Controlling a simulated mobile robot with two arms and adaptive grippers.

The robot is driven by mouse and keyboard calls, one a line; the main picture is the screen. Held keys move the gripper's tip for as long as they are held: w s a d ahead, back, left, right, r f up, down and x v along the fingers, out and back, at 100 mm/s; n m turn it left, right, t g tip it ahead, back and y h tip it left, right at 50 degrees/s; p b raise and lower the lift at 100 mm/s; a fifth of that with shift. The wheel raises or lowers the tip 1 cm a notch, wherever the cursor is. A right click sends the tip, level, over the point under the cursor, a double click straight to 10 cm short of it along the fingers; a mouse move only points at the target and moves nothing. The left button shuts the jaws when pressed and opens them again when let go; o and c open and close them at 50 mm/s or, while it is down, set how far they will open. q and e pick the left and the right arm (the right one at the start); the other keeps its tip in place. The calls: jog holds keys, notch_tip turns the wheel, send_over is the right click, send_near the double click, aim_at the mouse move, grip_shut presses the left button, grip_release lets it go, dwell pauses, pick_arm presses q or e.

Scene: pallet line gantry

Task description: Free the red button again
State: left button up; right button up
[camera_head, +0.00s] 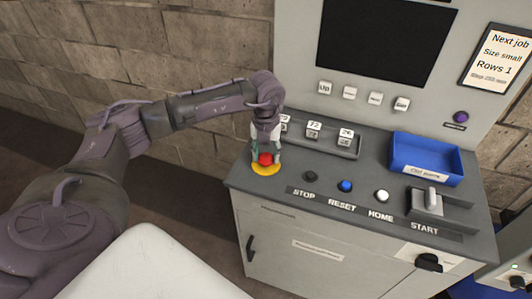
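The red button (265,158) sits on a yellow round plate (266,170) at the left front corner of the console's sloped top. My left gripper (266,155) points down over it from above, with one finger at each side of the button. The fingers partly hide the button. I cannot tell whether they press on it or stand slightly apart from it. My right gripper is not in view.
The grey console (310,172) carries a black button (311,176), a blue button (345,186), a white button (381,196) and a lever (431,200). Behind them are a blue tray (426,174) and a row of labelled keys (314,130). A dark screen (385,40) stands above.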

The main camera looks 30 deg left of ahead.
aim_at(266, 157)
pick_arm(q)
grip_shut()
jog(key=shift+w+r, duration=0.1)
jog(key=shift+r, duration=0.55)
jog(key=o, duration=0.6)
grip_release()
jog(key=shift+o, duration=1.3)
notch_tip(266, 157, up, 12)
